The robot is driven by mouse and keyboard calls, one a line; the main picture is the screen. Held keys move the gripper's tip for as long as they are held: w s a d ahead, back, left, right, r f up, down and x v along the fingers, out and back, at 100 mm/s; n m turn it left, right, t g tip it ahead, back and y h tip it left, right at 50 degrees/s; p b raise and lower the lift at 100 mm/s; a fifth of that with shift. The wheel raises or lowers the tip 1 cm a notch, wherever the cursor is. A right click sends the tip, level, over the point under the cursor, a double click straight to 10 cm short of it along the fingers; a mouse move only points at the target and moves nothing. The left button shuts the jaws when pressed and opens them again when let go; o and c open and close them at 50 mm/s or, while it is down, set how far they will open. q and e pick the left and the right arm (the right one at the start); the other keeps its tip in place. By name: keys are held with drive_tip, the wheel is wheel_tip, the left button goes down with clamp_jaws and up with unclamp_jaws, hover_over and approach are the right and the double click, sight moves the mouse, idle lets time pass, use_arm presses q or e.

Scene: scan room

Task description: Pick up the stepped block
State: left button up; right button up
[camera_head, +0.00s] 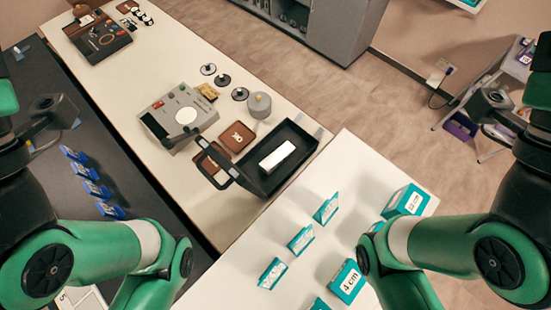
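A white block (277,156), which may be the stepped block, lies in a black open tray (309,139) with a raised handle-like frame at its left. The tray rests on the white benchtop near the centre of the head view. From this angle I cannot make out steps on the block. No gripper touches the block. My two green arms come in from the left and right lower sides, but the fingers of both grippers are out of view.
A grey instrument (176,117), brown pads (237,137), several discs and a grey cylinder (259,105) stand beside the tray. Teal-labelled cards and boxes (347,281) stand on the near white table (345,180). Blue holders (97,189) line the dark bench at left.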

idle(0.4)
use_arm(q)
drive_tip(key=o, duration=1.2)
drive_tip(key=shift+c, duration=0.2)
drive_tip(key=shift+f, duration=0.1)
